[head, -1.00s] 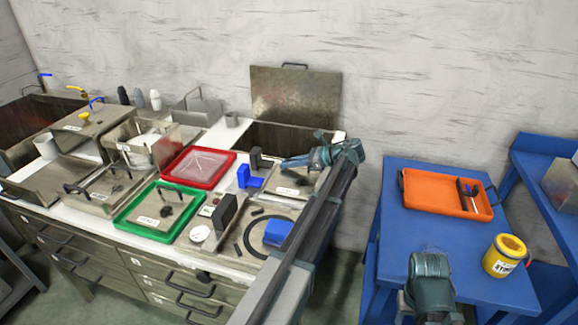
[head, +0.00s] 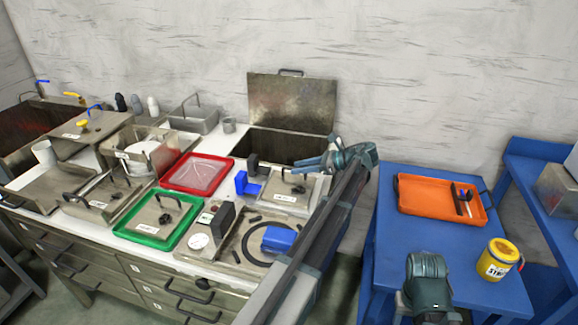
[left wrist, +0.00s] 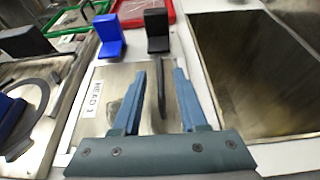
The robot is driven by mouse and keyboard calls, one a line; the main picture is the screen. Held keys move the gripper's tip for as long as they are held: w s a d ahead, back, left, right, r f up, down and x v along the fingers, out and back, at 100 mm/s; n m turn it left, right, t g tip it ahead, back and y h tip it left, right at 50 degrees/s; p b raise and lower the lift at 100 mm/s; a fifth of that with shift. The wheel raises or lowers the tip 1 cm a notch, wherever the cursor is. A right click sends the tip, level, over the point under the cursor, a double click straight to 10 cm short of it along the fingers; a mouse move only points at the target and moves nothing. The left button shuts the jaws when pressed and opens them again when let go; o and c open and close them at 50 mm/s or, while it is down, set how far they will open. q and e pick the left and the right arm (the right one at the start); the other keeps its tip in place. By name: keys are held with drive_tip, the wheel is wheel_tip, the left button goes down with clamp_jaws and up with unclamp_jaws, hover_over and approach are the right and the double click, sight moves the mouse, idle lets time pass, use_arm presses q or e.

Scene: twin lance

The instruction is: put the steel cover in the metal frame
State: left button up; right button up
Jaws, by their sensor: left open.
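A flat steel cover (head: 283,199) with a dark upright handle and a white label lies on the bench; I take it for the task's cover. It also shows in the left wrist view (left wrist: 102,82). My left gripper (head: 308,163) is open above its back right part. In the left wrist view the left gripper's fingers (left wrist: 158,78) stand either side of the black handle, apparently without touching it. Which piece is the metal frame is unclear; a steel-rimmed fixture (head: 222,262) with a dark ring lies in front of the cover.
Blue (head: 240,183) and black (left wrist: 157,28) upright blocks stand beside the cover. An open tank (head: 285,145) with a raised lid (head: 290,103) lies behind. Green (head: 125,229) and red (head: 226,172) trays are left. A blue table (head: 395,260) is right.

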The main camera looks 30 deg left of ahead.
use_arm(q)
drive_tip(key=p+v, duration=0.1)
drive_tip(key=v, duration=0.5)
drive_tip(key=shift+d+r+p, duration=0.1)
drive_tip(key=shift+d+p, duration=0.05)
drive_tip(key=shift+p, duration=0.25)
drive_tip(key=s+d+f+n+t+h, duration=0.1)
drive_tip(key=s+d+f+n+h, duration=0.3)
drive_tip(key=s+d, duration=0.4)
drive_tip(key=s+d+f+n+t+h, duration=0.1)
drive_tip(key=s+d+f+n+h, duration=0.2)
drive_tip(key=s+d, duration=0.6)
drive_tip(key=s+d+f+n+t+h, duration=0.1)
drive_tip(key=s+d+f+n+h, duration=0.3)
drive_tip(key=s+d, duration=0.5)
drive_tip(key=s+f+h, duration=0.1)
drive_tip(key=s+f, duration=0.1)
drive_tip(key=s, duration=0.2)
drive_tip(key=shift+d+f+n, duration=0.2)
drive_tip(key=shift+f+n, duration=0.05)
drive_tip(key=shift+n, duration=0.05)
wheel_tip(320, 180, up, 12)
drive_tip(key=p, duration=1.1)
drive_tip(key=shift+f, duration=0.25)
